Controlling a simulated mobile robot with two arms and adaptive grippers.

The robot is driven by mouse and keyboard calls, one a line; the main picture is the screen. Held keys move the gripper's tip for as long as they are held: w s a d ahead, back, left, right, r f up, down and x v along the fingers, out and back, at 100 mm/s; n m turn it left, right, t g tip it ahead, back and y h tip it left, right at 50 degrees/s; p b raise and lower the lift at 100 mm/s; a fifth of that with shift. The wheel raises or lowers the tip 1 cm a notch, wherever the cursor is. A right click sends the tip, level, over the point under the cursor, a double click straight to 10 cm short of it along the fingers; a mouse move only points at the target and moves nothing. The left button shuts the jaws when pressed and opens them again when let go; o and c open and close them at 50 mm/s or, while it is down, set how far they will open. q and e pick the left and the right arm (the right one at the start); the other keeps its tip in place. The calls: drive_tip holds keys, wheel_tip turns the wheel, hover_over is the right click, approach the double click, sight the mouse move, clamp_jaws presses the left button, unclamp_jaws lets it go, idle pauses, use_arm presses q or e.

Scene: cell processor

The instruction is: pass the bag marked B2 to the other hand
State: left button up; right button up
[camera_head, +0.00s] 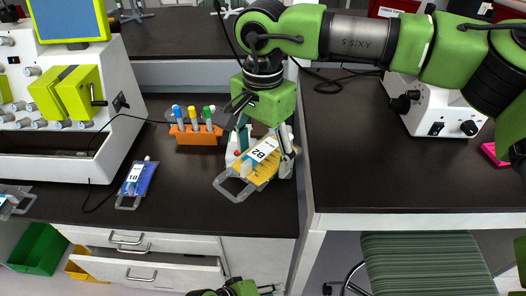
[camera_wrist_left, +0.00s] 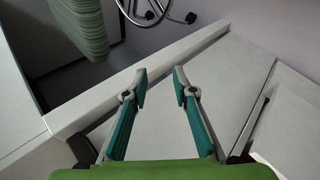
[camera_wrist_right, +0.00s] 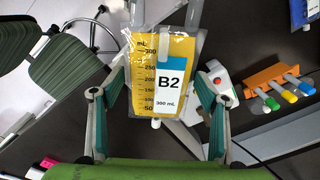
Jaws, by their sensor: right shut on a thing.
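The bag marked B2 (camera_head: 262,158) is yellow with a white and blue label and a clear handle loop. My right gripper (camera_head: 265,150) is shut on it and holds it tilted near the bench's front edge. In the right wrist view the B2 bag (camera_wrist_right: 150,85) lies between the two fingers, label facing the camera. My left gripper (camera_head: 262,290) is low at the bottom edge of the head view, below the bench top and apart from the bag. In the left wrist view it (camera_wrist_left: 160,77) is open and empty, its fingers apart.
A blue bag marked B1 (camera_head: 137,180) lies on the bench at left. An orange rack (camera_head: 197,137) with capped tubes stands behind the B2 bag. A white device with a red button (camera_wrist_right: 213,82) is beside it. Drawers (camera_head: 155,268) stand open below; a striped chair (camera_head: 425,262) is at right.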

use_arm(q)
drive_tip(key=s+a+f+y, duration=0.2)
drive_tip(key=a+f, duration=0.2)
drive_tip(key=f, duration=0.2)
drive_tip(key=s+a+f+y, duration=0.1)
drive_tip(key=s+a+f, duration=0.2)
drive_tip(key=f, duration=0.3)
drive_tip(key=s+a+f+m+g+y, duration=0.1)
drive_tip(key=s+a+f+m+y, duration=0.1)
drive_tip(key=s+a+f, duration=0.6)
drive_tip(key=s+a+f+m+g+y, duration=0.2)
drive_tip(key=s+a+f, duration=0.6)
drive_tip(key=s, duration=0.5)
drive_tip(key=a+m+y, duration=0.1)
drive_tip(key=a+m, duration=0.1)
drive_tip(key=shift+s+a+f, duration=0.15)
drive_tip(key=shift+a+f, duration=0.15)
drive_tip(key=shift+a, duration=0.1)
